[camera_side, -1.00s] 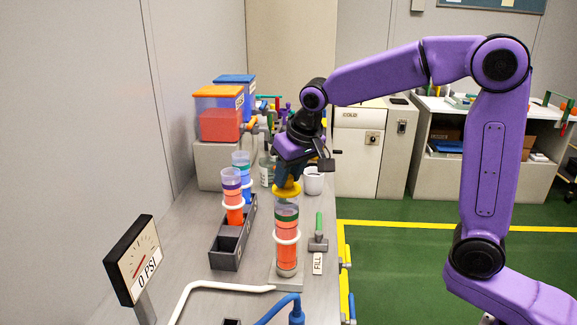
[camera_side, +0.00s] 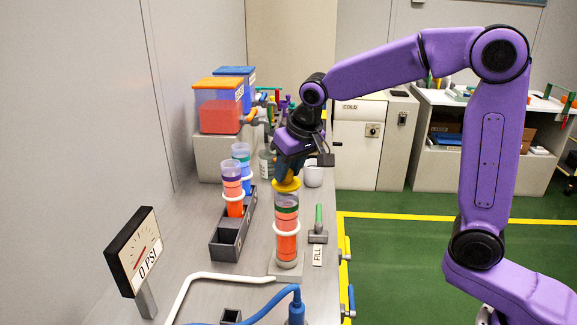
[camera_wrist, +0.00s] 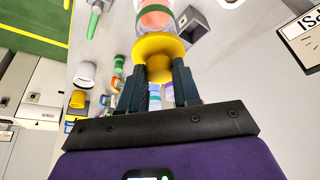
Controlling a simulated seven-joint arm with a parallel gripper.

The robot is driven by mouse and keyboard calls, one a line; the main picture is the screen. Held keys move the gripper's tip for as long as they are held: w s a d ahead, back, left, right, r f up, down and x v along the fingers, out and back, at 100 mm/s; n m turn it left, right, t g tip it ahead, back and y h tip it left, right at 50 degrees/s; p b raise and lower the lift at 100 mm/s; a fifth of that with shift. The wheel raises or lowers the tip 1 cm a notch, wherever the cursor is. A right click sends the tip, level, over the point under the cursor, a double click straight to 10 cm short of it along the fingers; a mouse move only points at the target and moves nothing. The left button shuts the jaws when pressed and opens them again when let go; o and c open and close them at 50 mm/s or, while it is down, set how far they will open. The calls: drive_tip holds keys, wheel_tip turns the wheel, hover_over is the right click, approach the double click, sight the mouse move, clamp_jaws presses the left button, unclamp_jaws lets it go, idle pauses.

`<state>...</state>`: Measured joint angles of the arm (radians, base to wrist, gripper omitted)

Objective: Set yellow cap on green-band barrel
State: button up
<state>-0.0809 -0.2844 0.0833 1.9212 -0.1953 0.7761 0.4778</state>
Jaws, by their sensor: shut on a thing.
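The yellow cap (camera_side: 286,184) is held in my gripper (camera_side: 288,174), whose fingers are shut on it. The cap is directly over the mouth of the green-band barrel (camera_side: 286,228), touching or nearly touching it. The barrel is clear with orange contents, a green band near the top and a white ring around it, and stands upright on a grey base. In the wrist view, the yellow cap (camera_wrist: 159,47) sits between my gripper's fingers (camera_wrist: 159,73) and hides the barrel's rim. I cannot tell whether the cap is fully seated.
A dark rack (camera_side: 233,232) left of the barrel holds a purple-band barrel (camera_side: 233,190) and a blue-ringed barrel (camera_side: 241,165). A white hose (camera_side: 215,280) and gauge (camera_side: 135,252) are in front. A white cup (camera_side: 313,174) stands behind.

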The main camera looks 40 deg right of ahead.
drive_tip(key=shift+f, duration=0.65)
drive_tip(key=o, duration=1.1)
drive_tip(key=v, duration=1.7)
drive_tip(key=s+d+f+n+g, duration=0.1)
drive_tip(key=s+d+f+n, duration=0.1)
drive_tip(key=s+f+n, duration=0.2)
drive_tip(key=s+d+f+n+g, duration=0.2)
drive_tip(key=s+f+n, duration=0.2)
drive_tip(key=s+f, duration=0.6)
drive_tip(key=s+d+f+n+g, duration=0.1)
drive_tip(key=s+f+n, duration=0.3)
drive_tip(key=s, duration=0.8)
drive_tip(key=shift+s+d+f+n, duration=0.15)
drive_tip(key=shift+d+f, duration=0.3)
drive_tip(key=shift+f, duration=0.25)
drive_tip(key=shift+s+d+f+n, duration=0.15)
drive_tip(key=shift+d+f, duration=0.25)
drive_tip(key=shift+f, duration=0.3)
